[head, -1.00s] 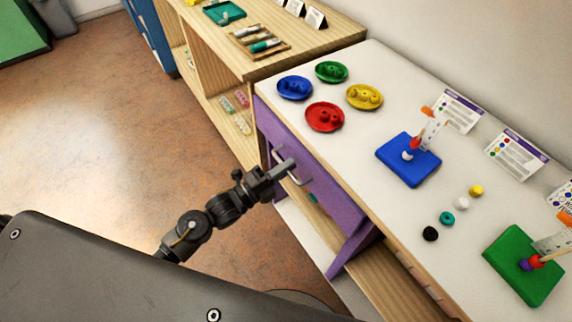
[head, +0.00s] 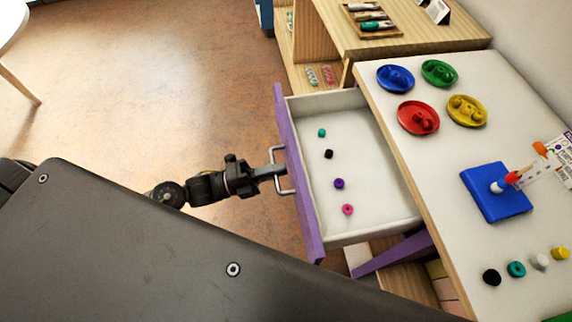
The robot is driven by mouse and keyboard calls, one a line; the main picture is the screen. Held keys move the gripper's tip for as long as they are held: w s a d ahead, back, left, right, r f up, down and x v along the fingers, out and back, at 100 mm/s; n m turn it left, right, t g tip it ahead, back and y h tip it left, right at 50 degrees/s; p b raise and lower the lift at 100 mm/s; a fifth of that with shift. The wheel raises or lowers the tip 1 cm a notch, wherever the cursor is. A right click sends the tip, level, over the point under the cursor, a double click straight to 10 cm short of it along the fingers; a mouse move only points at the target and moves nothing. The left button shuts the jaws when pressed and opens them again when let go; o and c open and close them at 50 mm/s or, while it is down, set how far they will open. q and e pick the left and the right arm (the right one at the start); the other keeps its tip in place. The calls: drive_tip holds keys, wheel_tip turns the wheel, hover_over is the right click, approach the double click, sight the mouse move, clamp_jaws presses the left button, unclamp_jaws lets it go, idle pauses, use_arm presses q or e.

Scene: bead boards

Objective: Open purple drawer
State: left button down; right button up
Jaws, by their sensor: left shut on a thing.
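The purple drawer (head: 300,180) is pulled well out from under the white tabletop in the head view. Its inside is white and holds several beads: a teal one (head: 322,132), a black one (head: 328,154), a purple one (head: 339,184) and a pink one (head: 348,209). My left gripper (head: 276,172) is shut on the drawer's metal handle (head: 289,190), on the outer side of the purple front. My right gripper is not in view.
On the white tabletop (head: 440,175) are blue, green, yellow and red dishes (head: 418,118), a blue board (head: 496,193) with a post, and loose beads. A wooden shelf (head: 345,40) stands behind. Open floor (head: 150,90) lies to the left.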

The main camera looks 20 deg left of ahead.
use_arm(q)
drive_tip(key=shift+s+a, duration=0.4)
drive_tip(key=shift+a, duration=0.25)
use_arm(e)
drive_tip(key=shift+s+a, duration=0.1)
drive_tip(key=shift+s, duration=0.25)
use_arm(q)
drive_tip(key=c, duration=1.7)
unclamp_jaws()
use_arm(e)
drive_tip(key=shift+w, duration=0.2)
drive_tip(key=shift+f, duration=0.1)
